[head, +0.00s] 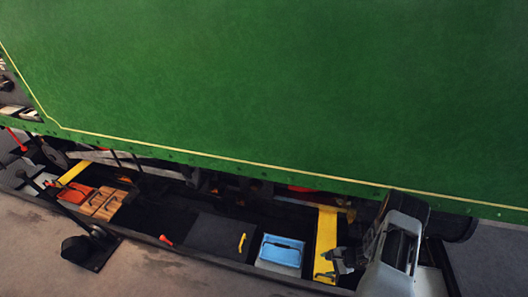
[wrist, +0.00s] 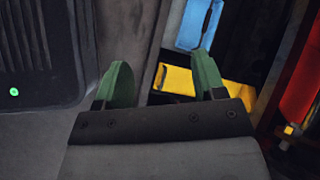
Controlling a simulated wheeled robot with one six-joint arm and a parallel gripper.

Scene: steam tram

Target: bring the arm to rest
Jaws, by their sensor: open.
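My gripper (head: 330,268) shows small and dark at the lower right of the head view, at the end of my grey arm. It is in front of the lower end of a yellow strip (head: 327,232). In the wrist view my gripper (wrist: 162,78) has its two green fingers spread apart, with nothing between them. A yellow surface (wrist: 205,88) and part of a light blue thing (wrist: 195,22) lie beyond the fingers. I cannot tell how far off they are.
A long dark trough below the green tram side (head: 260,90) holds a blue box (head: 281,252), a wooden box (head: 103,204) and a red box (head: 77,194). A red cylinder (wrist: 302,85) stands at the wrist view's right. Grey floor (head: 150,270) lies open in front.

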